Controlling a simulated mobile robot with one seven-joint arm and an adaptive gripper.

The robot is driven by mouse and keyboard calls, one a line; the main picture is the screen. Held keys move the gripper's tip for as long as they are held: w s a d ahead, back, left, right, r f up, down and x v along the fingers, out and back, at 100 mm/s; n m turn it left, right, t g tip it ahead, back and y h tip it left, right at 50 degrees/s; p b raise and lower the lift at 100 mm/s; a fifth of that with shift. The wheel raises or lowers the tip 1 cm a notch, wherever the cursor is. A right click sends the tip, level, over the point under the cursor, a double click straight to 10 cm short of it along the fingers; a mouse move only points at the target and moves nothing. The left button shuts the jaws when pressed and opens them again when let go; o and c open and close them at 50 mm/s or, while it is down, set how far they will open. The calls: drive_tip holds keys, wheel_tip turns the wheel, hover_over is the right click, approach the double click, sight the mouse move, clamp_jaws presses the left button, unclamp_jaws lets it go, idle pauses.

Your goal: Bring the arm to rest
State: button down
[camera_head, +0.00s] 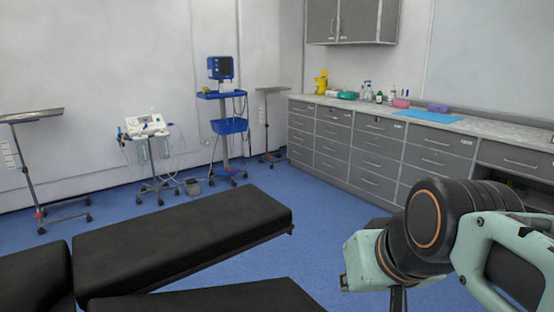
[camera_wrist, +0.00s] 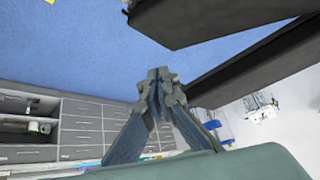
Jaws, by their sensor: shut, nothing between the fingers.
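My arm shows at the lower right of the head view, with pale green links and a black joint, in front of the cabinets. My gripper is outside the head view. In the wrist view my gripper (camera_wrist: 158,78) is in the middle, its fingers together and empty. The blue floor and a row of drawers show behind it. The black operating table (camera_head: 185,235) lies at the lower left of the head view, apart from my arm. Its dark edge also shows at the top right of the wrist view (camera_wrist: 215,20).
Grey drawer cabinets (camera_head: 350,150) with a counter (camera_head: 470,122) line the right wall; bottles, boxes and a blue mat (camera_head: 428,116) lie on it. A monitor cart (camera_head: 222,110), a suction unit (camera_head: 150,145) and a tray stand (camera_head: 32,116) stand behind. Blue floor (camera_head: 325,220) is clear between table and cabinets.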

drive_tip(key=s+d+f+g+h, duration=0.1)
drive_tip(key=s+f, duration=0.4)
wheel_tip(320, 180, up, 26)
drive_tip(key=p, duration=2.6)
drive_tip(key=shift+s+r+m+g, duration=0.15)
drive_tip(key=shift+s+m+g, duration=0.15)
drive_tip(key=shift+s, duration=0.05)
